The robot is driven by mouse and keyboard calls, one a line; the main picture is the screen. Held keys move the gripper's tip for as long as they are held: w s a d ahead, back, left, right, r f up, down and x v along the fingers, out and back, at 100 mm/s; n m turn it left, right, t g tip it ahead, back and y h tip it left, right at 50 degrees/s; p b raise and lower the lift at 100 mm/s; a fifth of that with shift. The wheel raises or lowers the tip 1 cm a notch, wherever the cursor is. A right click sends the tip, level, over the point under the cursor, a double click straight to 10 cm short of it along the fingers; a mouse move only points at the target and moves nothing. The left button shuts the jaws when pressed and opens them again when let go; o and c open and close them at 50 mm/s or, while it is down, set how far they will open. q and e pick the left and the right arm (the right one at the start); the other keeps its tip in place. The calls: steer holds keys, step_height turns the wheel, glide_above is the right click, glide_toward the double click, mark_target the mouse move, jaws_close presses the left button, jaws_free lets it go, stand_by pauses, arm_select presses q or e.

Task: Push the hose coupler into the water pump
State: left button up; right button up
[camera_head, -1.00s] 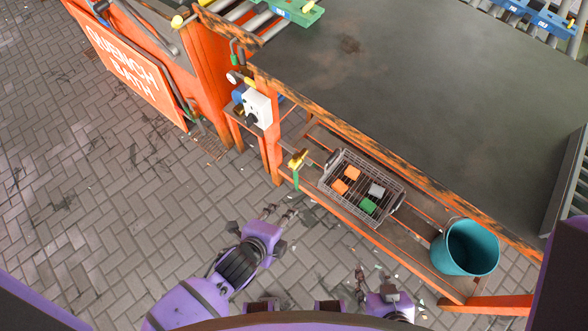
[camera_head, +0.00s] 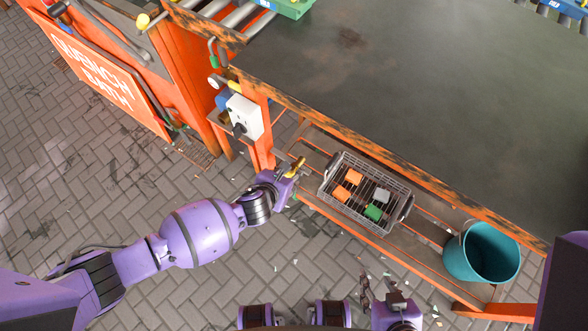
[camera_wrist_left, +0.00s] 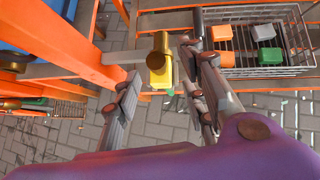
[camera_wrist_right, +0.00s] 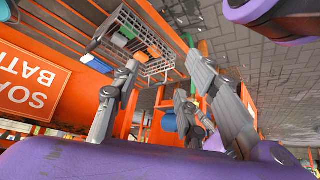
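The brass-coloured hose coupler (camera_head: 297,167) stands at the left end of the low orange shelf. In the left wrist view the coupler (camera_wrist_left: 160,58) has a brass top and a yellow part below it. My left gripper (camera_head: 288,180) is at the coupler; its fingers (camera_wrist_left: 163,65) are apart on either side of it, with no clear contact. A blue body (camera_head: 223,99), possibly the water pump, is partly hidden behind a white socket box by the table leg; its port cannot be seen. My right gripper (camera_head: 376,290) is open and empty low at the bottom, fingers apart in its wrist view (camera_wrist_right: 165,80).
A wire basket (camera_head: 327,187) with orange, grey and green blocks sits on the shelf right of the coupler. A teal bucket (camera_head: 483,252) stands further right. The white socket box (camera_head: 245,117) and orange table leg (camera_head: 262,150) are close on the left. The paved floor in front is open.

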arm_select(q)
steer(key=shift+x, duration=1.1)
jaws_close()
steer(key=shift+r, duration=0.15)
